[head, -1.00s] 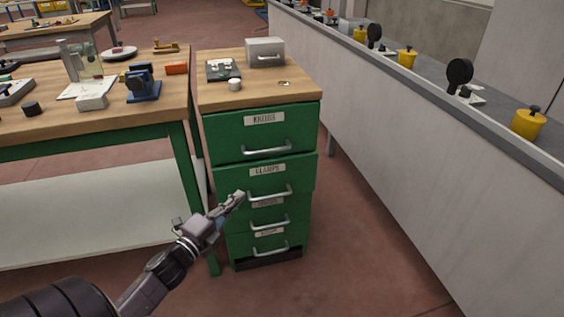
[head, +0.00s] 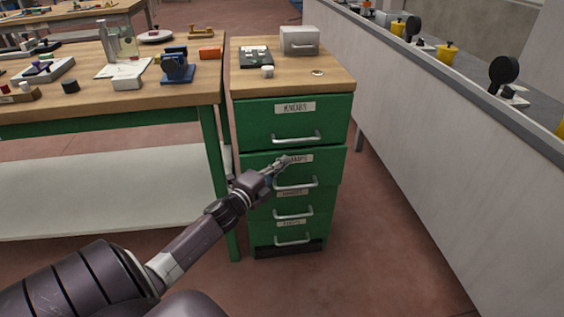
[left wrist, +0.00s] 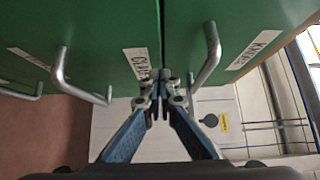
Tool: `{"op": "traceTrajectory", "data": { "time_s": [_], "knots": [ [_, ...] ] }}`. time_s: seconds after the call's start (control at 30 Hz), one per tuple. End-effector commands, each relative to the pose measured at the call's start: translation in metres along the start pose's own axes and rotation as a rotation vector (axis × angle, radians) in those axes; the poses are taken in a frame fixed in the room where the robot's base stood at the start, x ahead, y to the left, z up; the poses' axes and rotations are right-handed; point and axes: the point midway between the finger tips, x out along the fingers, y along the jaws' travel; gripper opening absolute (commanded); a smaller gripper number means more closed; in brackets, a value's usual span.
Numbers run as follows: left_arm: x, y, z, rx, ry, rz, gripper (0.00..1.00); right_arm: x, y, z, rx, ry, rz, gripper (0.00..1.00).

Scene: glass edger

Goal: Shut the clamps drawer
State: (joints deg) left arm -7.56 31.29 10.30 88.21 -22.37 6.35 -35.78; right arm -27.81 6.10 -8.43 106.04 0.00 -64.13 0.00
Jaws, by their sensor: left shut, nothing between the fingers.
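The clamps drawer (head: 258,170) is the second drawer from the top in the green cabinet. Its front stands out a little past the drawers below it. It carries a white label and a silver bar handle (head: 297,184). My left gripper (head: 284,161) is shut and empty, with its fingertips at the label, above the handle; it covers part of the label. In the left wrist view the shut fingertips (left wrist: 162,82) are close to the clamps label (left wrist: 138,65), near the seam with the top drawer; contact is not clear. My right gripper is not in view.
The top drawer (head: 265,125) is above, and lower drawers (head: 315,225) are below. The wooden cabinet top (head: 290,82) holds a small metal box (head: 299,40). A workbench (head: 185,95) stands close on the left, and a long grey counter (head: 430,130) on the right. Floor is clear between cabinet and counter.

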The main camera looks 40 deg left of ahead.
Motion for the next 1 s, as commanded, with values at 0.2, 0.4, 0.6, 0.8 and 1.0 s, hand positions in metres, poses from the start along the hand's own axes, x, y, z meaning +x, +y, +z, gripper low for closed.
{"op": "traceTrajectory", "data": {
  "time_s": [0.2, 0.4, 0.6, 0.8, 1.0],
  "knots": [
    [0.011, 0.001, 0.01, 0.0, 0.001, 0.001, 0.0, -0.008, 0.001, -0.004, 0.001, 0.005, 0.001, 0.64],
    [0.012, 0.001, 0.011, -0.001, 0.001, 0.001, 0.0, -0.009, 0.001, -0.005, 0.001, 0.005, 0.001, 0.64],
    [0.014, 0.001, 0.013, 0.0, 0.001, 0.0, 0.0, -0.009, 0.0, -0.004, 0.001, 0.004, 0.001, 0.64],
    [0.028, 0.002, 0.027, 0.0, 0.001, 0.0, 0.0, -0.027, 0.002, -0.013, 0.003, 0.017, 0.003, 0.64],
    [0.032, 0.0, 0.033, 0.0, -0.002, 0.0, 0.0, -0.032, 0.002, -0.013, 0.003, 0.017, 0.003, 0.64]
  ]
}}
